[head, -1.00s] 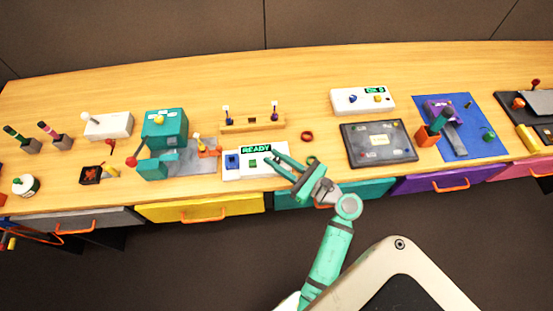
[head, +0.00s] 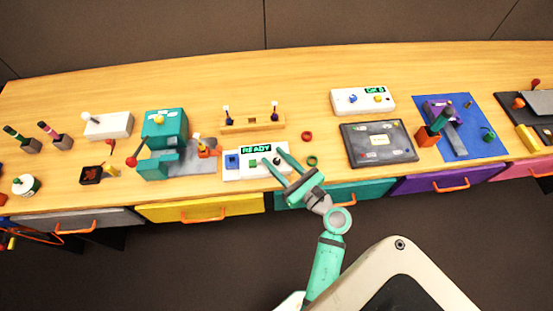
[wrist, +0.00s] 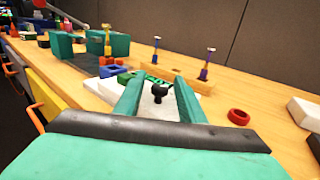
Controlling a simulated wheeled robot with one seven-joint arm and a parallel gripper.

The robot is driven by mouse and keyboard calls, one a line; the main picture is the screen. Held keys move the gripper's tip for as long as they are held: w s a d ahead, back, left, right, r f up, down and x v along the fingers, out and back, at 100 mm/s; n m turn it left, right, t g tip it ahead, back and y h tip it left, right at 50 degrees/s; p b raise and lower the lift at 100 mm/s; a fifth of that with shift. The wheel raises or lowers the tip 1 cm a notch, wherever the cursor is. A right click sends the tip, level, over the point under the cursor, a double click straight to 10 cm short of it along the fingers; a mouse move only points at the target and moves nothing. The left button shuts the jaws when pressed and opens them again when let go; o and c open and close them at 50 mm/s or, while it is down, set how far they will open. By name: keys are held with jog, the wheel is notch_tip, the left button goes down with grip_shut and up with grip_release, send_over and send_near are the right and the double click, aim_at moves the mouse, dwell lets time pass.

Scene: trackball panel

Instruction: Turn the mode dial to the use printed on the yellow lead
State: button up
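The white panel (head: 240,172) has a green lit display reading READY (head: 256,148). A dark knob, likely the mode dial (head: 277,160), is at the panel's right part; in the wrist view the black knob (wrist: 158,93) stands upright between my fingers. My gripper (head: 272,156) is open, one finger on each side of the knob, with gaps visible in the wrist view (wrist: 157,80). I cannot make out the dial's pointer or markings.
The panel also bears a blue part (head: 232,162) and a green part (head: 252,163). The wooden rack (head: 250,125) is behind it. A red ring (head: 307,136) and a green ring (head: 312,161) lie to the right. A teal machine (head: 164,130) stands left.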

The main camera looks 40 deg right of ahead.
jog(key=s, duration=1)
jog(key=shift+s+d, duration=0.25)
jog(key=shift+s, duration=0.15)
jog(key=s+a+r+m+t, duration=0.1)
jog(key=a+r+m+t, duration=0.15)
jog(key=a+m, duration=0.55)
jog(key=s+a+r+m+t, duration=0.1)
jog(key=a+r+m, duration=0.2)
jog(key=a+m, duration=0.55)
jog(key=s+a+f+m+g, duration=0.2)
jog(key=s+a+m, duration=0.3)
jog(key=m, duration=0.5)
jog(key=s+a+f+m+g+h, duration=0.1)
jog(key=s+a+f+m+g, duration=0.1)
jog(key=s+a+m+g, duration=0.2)
jog(key=a+m, duration=0.3)
jog(key=m, duration=0.3)
jog(key=shift+s+f, duration=0.35)
jog(key=shift+f, duration=0.05)
